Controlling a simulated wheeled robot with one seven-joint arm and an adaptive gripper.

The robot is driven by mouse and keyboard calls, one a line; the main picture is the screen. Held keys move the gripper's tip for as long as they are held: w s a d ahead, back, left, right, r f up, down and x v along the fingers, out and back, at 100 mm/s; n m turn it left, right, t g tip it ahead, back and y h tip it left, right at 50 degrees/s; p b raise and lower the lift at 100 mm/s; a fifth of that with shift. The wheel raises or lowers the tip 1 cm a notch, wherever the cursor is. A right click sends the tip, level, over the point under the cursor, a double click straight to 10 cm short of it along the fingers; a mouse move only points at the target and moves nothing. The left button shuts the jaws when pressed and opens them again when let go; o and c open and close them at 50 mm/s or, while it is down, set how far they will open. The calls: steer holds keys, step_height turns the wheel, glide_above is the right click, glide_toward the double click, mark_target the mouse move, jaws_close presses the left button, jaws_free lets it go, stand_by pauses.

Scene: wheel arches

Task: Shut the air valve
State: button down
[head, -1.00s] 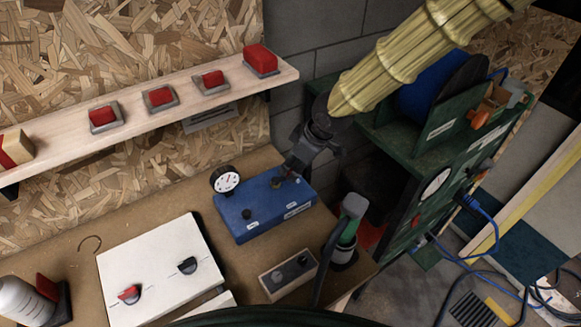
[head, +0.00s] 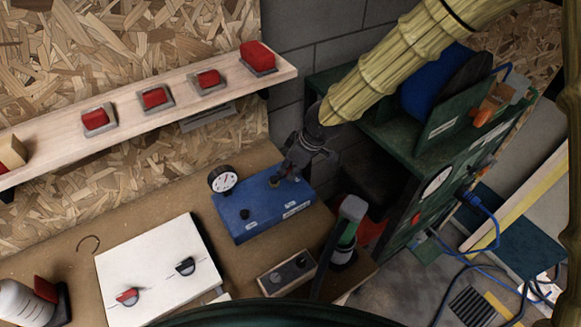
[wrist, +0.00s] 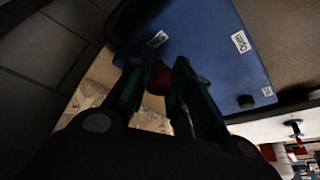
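A blue box (head: 245,222) with labels, a round white gauge (head: 223,180) and small knobs sits on the workbench. My gripper (head: 284,178) is over its right rear part, pointing down at a small fitting there. In the wrist view, the blue box (wrist: 205,45) carries white labels, one ending in "Open" or similar, too small to read surely. A dark red knob (wrist: 159,78) shows between the two fingertips of my gripper (wrist: 157,72). The fingers stand apart on either side of it. Whether they touch it cannot be told. The head view hides most of the knob behind the fingers.
A white panel (head: 150,262) with two knobs lies left of the box. A grey switch box (head: 288,273) and a green-and-grey upright tool (head: 346,235) stand in front. A shelf (head: 130,120) with red buttons runs behind. A green cabinet (head: 400,150) stands right.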

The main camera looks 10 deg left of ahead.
steer(key=shift+s+r, duration=0.2)
steer(key=shift+r, duration=0.05)
steer(key=shift+a+r, duration=0.1)
steer(key=shift+w+a+r+n+p, duration=0.15)
steer(key=shift+n+p, duration=0.25)
steer(key=shift+p, duration=0.4)
steer(key=shift+w+a+n+g+p, duration=0.1)
steer(key=shift+w+n+g+p, duration=0.2)
steer(key=shift+n+p, duration=0.4)
steer(key=shift+w+a+n+g+p, duration=0.15)
steer(key=shift+n+g+p, duration=0.15)
steer(key=shift+n+p, duration=0.35)
